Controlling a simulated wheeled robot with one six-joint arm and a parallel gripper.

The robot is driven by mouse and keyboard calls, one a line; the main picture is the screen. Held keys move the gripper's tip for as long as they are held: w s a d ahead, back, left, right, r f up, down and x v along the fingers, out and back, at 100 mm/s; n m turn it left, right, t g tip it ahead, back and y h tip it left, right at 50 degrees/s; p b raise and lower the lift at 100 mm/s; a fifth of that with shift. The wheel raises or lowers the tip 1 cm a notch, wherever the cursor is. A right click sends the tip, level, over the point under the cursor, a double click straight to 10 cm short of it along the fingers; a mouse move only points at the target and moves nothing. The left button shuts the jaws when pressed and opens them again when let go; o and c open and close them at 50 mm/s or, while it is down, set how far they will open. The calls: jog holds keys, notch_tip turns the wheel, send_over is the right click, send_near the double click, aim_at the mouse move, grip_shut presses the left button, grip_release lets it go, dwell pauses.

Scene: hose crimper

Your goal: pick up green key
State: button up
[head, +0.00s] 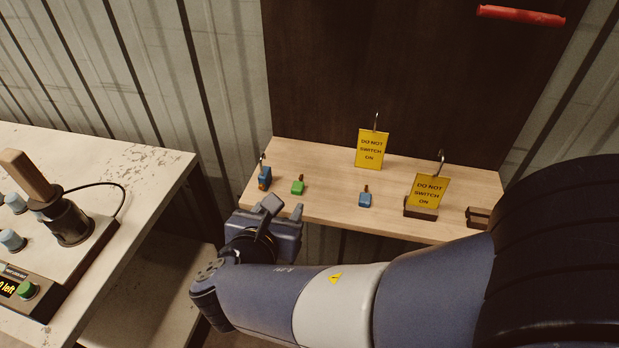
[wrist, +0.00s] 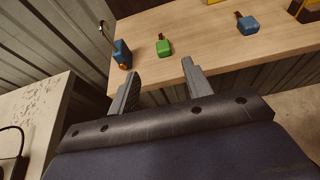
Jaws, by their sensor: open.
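The green key (head: 298,187) lies on the wooden shelf (head: 330,212), left of the middle. It also shows in the wrist view (wrist: 163,47), beyond the fingertips and roughly between them. My gripper (head: 285,209) is open and empty, in front of the shelf's front edge and apart from the key. In the wrist view its two fingers (wrist: 160,72) point toward the shelf.
A control panel (head: 50,245) stands on the left bench.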

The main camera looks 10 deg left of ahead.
aim_at(298, 185)
jog(key=x, duration=0.6)
jog(key=b+x, duration=0.1)
jog(key=x, duration=0.2)
jog(key=shift+d, duration=0.3)
jog(key=shift+r, duration=0.1)
jog(key=shift+c, duration=0.6)
grip_shut()
